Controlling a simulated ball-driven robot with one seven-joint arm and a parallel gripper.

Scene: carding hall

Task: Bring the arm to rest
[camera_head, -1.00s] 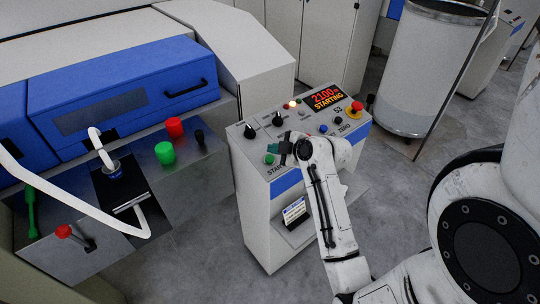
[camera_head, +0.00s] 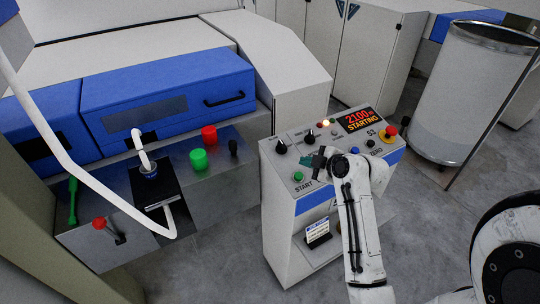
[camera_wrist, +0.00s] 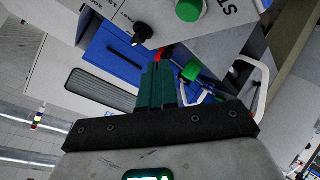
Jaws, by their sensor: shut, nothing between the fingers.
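My gripper (camera_head: 306,160) is over the sloped top of the white control console (camera_head: 282,235). It is just above and to the right of the green START button (camera_head: 298,176) in the head view. In the wrist view its dark teal fingers (camera_wrist: 157,82) are together with nothing between them. The wrist view shows the green button (camera_wrist: 188,10) and a black knob (camera_wrist: 142,32) beyond the fingertips, with a visible gap. My white arm reaches up from the lower right, bent at the wrist. The console display (camera_head: 361,119) reads 2100 and STARTING.
A red-topped emergency knob (camera_head: 389,132) stands at the console's right. The machine with blue covers (camera_head: 170,100) and a metal shelf with red (camera_head: 209,135) and green (camera_head: 198,159) cylinders is at left. A tall can (camera_head: 470,90) stands at right. Grey floor is open around the console.

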